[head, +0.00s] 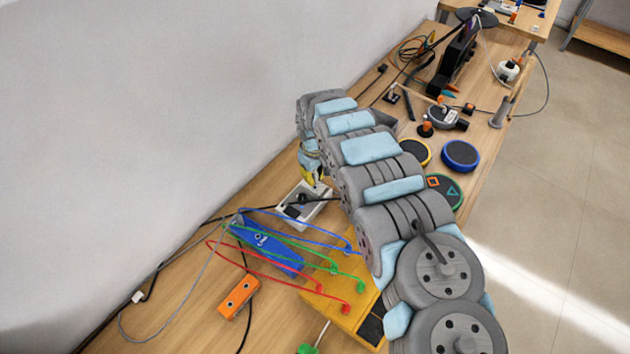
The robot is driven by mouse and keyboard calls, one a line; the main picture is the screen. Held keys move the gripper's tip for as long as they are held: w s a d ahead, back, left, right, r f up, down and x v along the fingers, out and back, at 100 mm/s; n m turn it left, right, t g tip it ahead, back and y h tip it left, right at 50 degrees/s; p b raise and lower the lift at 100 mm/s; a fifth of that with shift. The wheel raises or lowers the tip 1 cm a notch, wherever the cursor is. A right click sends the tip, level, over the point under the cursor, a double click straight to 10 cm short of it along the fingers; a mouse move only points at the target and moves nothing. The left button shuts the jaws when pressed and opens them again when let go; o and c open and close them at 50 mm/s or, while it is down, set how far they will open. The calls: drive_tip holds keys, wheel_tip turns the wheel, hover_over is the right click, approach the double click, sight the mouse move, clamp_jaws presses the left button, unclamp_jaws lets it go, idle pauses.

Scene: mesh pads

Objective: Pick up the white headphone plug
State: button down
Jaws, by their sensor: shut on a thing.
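My gripper (313,176), with yellow and black fingers, points down over a white socket block (316,210) near the wall. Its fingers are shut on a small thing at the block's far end. That thing is mostly hidden and too small to make out, so I cannot tell whether it is the white headphone plug. A small white connector (138,297) lies at the lower left on a thin cable, well apart from my gripper.
A blue holder (266,247) with red, green and blue leads runs to a yellow board (348,312) in front. An orange block (239,298) lies nearby. Round pads, including a blue-rimmed one (460,156), sit right of my arm. Cables and a black device (455,62) are farther back.

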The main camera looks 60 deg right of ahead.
drive_tip(key=shift+s+a+r+p, duration=0.2)
drive_tip(key=shift+s+a+r, duration=0.25)
drive_tip(key=shift+r, duration=0.25)
drive_tip(key=shift+s+a+r+p, duration=0.2)
drive_tip(key=shift+s+a+r, duration=0.2)
drive_tip(key=shift+r, duration=0.3)
drive_tip(key=s+a+r+p, duration=0.7)
drive_tip(key=s+a+p, duration=0.1)
drive_tip(key=p, duration=0.7)
drive_tip(key=shift+s+a+r+p, duration=0.1)
drive_tip(key=shift+s+r+p, duration=0.05)
drive_tip(key=shift+r+p, duration=1.35)
drive_tip(key=shift+s+a+r+p, duration=0.1)
drive_tip(key=shift+r+p, duration=1)
drive_tip(key=shift+p, duration=0.65)
drive_tip(key=shift+r+p, duration=1.55)
drive_tip(key=shift+p, duration=0.4)
